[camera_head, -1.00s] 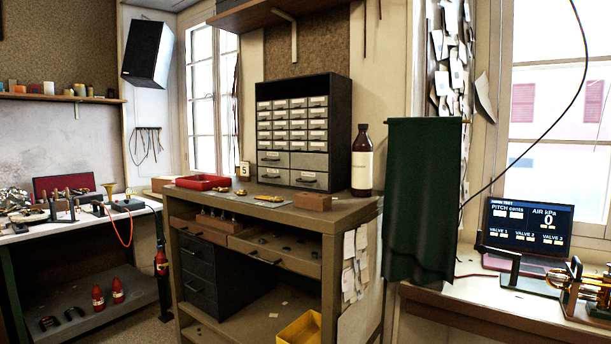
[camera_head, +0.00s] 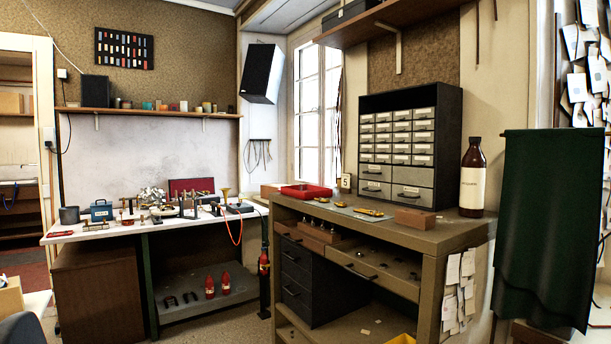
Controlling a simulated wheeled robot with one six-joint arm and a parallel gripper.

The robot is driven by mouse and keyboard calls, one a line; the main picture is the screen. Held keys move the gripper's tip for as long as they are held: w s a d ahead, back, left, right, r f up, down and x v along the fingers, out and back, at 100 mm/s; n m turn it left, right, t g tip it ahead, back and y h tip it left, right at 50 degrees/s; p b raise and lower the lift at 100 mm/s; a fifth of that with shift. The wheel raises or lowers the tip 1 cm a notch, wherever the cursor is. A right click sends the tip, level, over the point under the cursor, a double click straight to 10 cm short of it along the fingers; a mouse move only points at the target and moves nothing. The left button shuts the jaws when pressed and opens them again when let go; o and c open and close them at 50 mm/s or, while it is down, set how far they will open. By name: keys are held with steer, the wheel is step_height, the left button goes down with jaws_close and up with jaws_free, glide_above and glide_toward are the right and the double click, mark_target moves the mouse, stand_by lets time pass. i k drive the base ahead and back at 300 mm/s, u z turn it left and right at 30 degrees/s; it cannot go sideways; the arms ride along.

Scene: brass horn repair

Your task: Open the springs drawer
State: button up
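A dark cabinet of small labelled drawers (camera_head: 447,147) stands on the workbench to the right of the middle. It has several rows of small pale drawers and larger grey drawers with dark handles below. The labels are too small to read, so I cannot tell which drawer is the springs drawer. All the cabinet's drawers look shut. Under the bench top are a wide drawer (camera_head: 385,275), which looks partly open with small dark items in it, and a dark drawer unit (camera_head: 298,284). My gripper is not in view.
The workbench (camera_head: 440,238) carries a red tray (camera_head: 306,191), a brown block (camera_head: 414,218) and a brown bottle (camera_head: 472,178). A green cloth (camera_head: 545,225) hangs at the right. A cluttered white table (camera_head: 90,231) stands at the left. Some floor shows between them.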

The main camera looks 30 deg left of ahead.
mark_target(384, 172)
steer(key=u, duration=2.25)
steer(key=i, duration=1.3)
steer(key=z, duration=2.05)
